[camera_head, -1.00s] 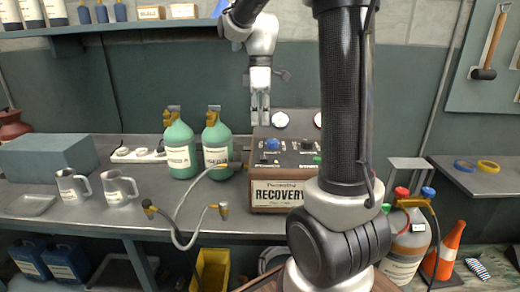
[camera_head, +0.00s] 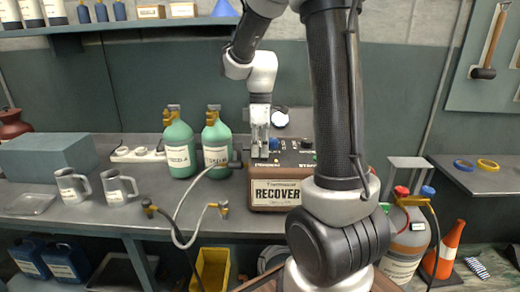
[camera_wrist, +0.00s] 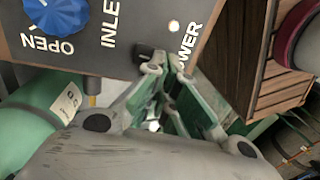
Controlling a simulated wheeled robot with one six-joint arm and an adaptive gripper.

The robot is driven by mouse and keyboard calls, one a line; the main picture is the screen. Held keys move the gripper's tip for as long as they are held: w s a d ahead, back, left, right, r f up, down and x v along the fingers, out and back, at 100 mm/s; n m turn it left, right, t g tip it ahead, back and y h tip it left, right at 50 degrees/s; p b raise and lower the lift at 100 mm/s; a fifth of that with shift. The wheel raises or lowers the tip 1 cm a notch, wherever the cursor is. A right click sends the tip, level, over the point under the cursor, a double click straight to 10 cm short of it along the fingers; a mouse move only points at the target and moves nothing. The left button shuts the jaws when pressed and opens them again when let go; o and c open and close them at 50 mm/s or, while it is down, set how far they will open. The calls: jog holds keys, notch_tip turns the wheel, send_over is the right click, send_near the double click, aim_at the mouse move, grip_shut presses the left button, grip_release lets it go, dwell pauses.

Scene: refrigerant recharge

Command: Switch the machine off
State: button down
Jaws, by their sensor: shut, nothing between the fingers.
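The recovery machine (camera_head: 275,210) stands on the bench, with a RECOVER label on its front and a dark sloping panel on top. In the wrist view its panel (camera_wrist: 125,60) shows a blue knob (camera_wrist: 58,14) by OPEN, the word INLET, a partly hidden POWER label and a small pale light (camera_wrist: 174,26). A small black switch (camera_wrist: 144,51) sits near POWER. My gripper (camera_head: 260,156) is shut and empty, pointing down at the left part of the panel. In the wrist view my gripper (camera_wrist: 157,68) has its tips close beside the switch; I cannot tell whether they touch.
Two green cylinders (camera_head: 179,152) stand left of the machine, one also at the wrist view's left edge. A grey hose (camera_head: 182,215) hangs at the bench front. Two metal mugs (camera_head: 119,186) stand further left. A grey tank (camera_head: 408,240) is right of my arm.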

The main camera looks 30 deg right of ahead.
jog(key=shift+s+a+f, duration=0.1)
jog(key=shift+s+f, duration=0.05)
jog(key=shift+f, duration=0.15)
jog(key=shift+w+d+r, duration=0.15)
jog(key=shift+w+d, duration=0.35)
jog(key=shift+w, duration=0.2)
jog(key=shift+r, duration=0.3)
notch_tip(320, 180, up, 13)
jog(key=w+d, duration=0.1)
jog(key=shift+w+r, duration=0.15)
jog(key=shift+w, duration=0.15)
